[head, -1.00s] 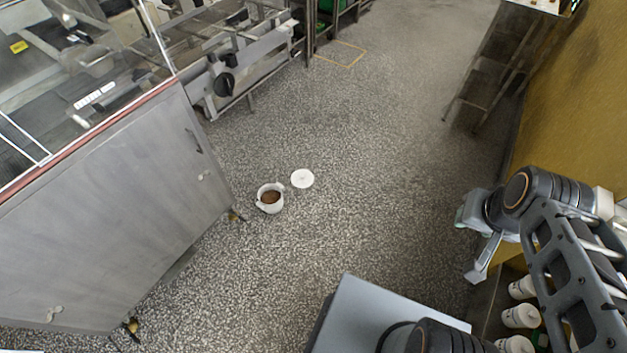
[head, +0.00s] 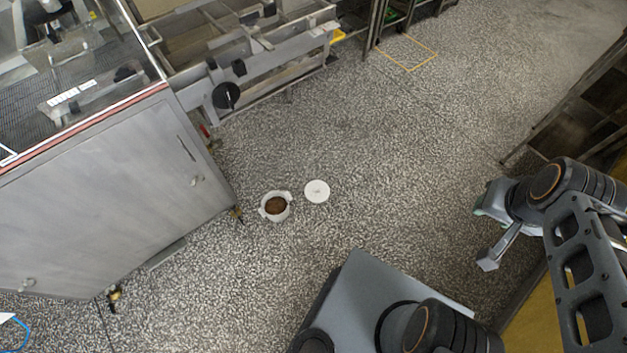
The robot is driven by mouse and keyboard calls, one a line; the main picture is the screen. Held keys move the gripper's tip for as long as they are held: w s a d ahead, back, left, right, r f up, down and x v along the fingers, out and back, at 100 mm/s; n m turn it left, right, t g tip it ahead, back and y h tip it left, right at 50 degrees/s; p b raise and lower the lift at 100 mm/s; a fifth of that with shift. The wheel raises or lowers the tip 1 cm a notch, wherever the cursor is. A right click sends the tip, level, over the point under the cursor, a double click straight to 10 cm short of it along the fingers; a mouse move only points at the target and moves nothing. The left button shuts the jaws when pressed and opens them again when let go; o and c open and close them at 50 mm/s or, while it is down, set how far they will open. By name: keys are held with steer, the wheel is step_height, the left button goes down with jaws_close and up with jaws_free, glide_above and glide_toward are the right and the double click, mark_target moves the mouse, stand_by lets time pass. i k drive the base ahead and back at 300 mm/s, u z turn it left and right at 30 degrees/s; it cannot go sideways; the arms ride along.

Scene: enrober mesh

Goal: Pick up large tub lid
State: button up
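The large tub lid (head: 317,191) is a white disc lying flat on the speckled floor. A white tub (head: 275,206) with side handles and brown contents stands just left of it, open at the top. My gripper (head: 487,262) is at the right, far from the lid and above the floor. Its fingers are small and partly hidden by my arm, so I cannot tell whether it is open or shut. I see nothing held in it.
A steel machine cabinet (head: 110,195) stands on the left, with a framed conveyor (head: 260,70) behind it. A dark rack (head: 580,120) stands at the right. Open floor surrounds the lid on its right and far sides. A yellow rectangle (head: 408,52) marks the far floor.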

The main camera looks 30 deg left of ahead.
mark_target(316, 191)
steer(key=u, duration=0.55)
steer(key=i, duration=0.95)
steer(key=u, duration=1.5)
steer(key=i, duration=0.55)
steer(key=u, duration=0.5)
